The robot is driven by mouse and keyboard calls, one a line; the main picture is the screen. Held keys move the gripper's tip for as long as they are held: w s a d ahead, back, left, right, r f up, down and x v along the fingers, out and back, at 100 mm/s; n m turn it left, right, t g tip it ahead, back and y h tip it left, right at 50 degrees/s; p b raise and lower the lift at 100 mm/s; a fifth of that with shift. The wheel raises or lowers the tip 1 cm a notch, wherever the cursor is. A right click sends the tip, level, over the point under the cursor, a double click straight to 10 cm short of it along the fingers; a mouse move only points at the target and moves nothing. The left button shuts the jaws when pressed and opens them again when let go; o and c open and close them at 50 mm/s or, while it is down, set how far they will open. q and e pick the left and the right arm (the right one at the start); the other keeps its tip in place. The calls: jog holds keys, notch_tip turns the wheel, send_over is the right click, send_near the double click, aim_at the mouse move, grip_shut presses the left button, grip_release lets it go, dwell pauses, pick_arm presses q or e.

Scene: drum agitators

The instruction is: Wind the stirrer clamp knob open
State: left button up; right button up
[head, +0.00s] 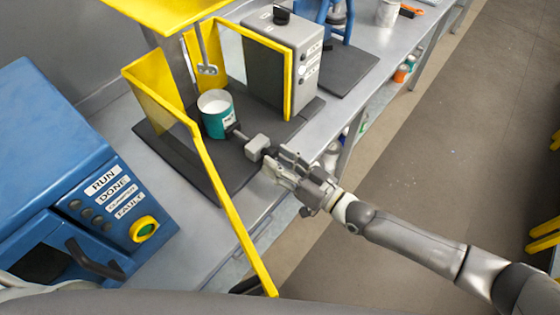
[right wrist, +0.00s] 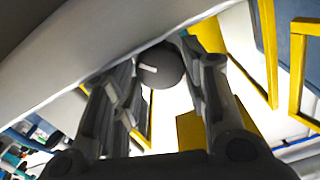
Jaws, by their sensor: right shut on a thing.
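The stirrer stands on a dark base plate (head: 245,165) on the bench. A teal and white can (head: 217,113) stands upright on the plate, under a grey stirrer paddle (head: 207,68). A grey clamp block (head: 257,147) sits at the plate's front edge, on a rod by the can. The dark round clamp knob (right wrist: 160,66), with a white mark on its face, shows between the fingers in the right wrist view. My right gripper (head: 278,161) is shut on the knob, which it mostly hides in the head view. My left gripper is not in view.
An open yellow guard frame (head: 220,178) stands around the can, with a long bar at the near left. A grey control box (head: 285,50) stands behind. A blue machine (head: 50,140) with labels is at left.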

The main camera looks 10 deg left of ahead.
jog(key=shift+n, duration=0.3)
jog(key=n, duration=0.3)
jog(key=shift+n+b, duration=0.3)
jog(key=shift+n, duration=1.3)
jog(key=o, duration=1)
jog(key=shift+o, duration=0.2)
jog(key=v, duration=1.2)
